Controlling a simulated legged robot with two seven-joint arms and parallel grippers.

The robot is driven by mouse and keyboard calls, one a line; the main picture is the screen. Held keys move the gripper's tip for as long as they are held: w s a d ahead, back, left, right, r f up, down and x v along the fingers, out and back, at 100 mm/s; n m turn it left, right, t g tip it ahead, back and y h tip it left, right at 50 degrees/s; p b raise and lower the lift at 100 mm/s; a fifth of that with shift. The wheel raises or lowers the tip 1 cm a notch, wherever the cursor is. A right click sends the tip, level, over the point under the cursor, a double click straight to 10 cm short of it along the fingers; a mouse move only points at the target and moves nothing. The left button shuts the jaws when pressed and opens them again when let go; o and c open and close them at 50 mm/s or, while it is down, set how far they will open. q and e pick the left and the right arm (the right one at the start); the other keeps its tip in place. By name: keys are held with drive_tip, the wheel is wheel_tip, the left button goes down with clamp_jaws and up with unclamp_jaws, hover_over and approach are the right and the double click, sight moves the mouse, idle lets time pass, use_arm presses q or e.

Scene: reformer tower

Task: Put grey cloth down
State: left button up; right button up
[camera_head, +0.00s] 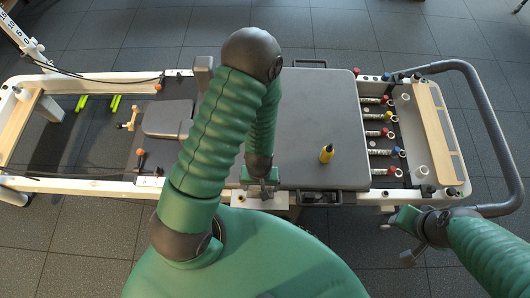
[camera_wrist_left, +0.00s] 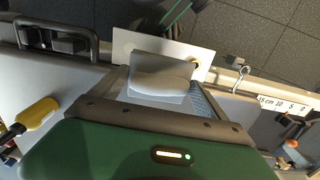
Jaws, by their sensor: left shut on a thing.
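My left gripper (camera_head: 262,188) points down at the near edge of the reformer, over a white plate (camera_head: 240,203). In the left wrist view, the left gripper (camera_wrist_left: 160,90) is shut on the grey cloth (camera_wrist_left: 160,78), a pale, folded piece between its fingers. The white plate (camera_wrist_left: 125,42) shows just beyond the cloth; I cannot tell whether they touch. In the head view the cloth is hidden or too small to make out. My right gripper (camera_head: 410,222) is at the lower right beside the frame; its fingers are unclear.
The grey padded carriage (camera_head: 310,110) carries a yellow-and-black bottle (camera_head: 326,154). Several springs with coloured ends (camera_head: 380,130) lie to its right, before a wooden bar (camera_head: 432,130) and a curved grey rail (camera_head: 490,120). A ruler strip (camera_wrist_left: 283,104) and metal hook (camera_wrist_left: 240,78) sit near the left gripper.

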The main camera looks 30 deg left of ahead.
use_arm(q)
drive_tip(key=w+a+b, duration=0.1)
drive_tip(key=w+a, duration=0.1)
drive_tip(key=w, duration=0.2)
drive_tip(key=w+a+f, duration=0.1)
drive_tip(key=w+a, duration=0.2)
drive_tip(key=w, duration=0.2)
drive_tip(key=w+a+f+b, duration=0.1)
drive_tip(key=w+a, duration=0.1)
drive_tip(key=w, duration=0.2)
drive_tip(key=shift+w+a+b, duration=0.25)
drive_tip(key=shift+b, duration=0.1)
drive_tip(key=shift+w+a+f, duration=0.1)
drive_tip(key=shift+w+f, duration=0.1)
drive_tip(key=shift+w, duration=0.05)
wheel_tip(320, 180, down, 3)
drive_tip(key=shift+r+b, duration=0.1)
drive_tip(key=shift+b, duration=0.7)
drive_tip(key=shift+f, duration=0.2)
drive_tip(key=shift+r, duration=0.1)
drive_tip(key=shift+c, duration=0.5)
drive_tip(key=o, duration=1.1)
drive_tip(key=shift+o, duration=0.2)
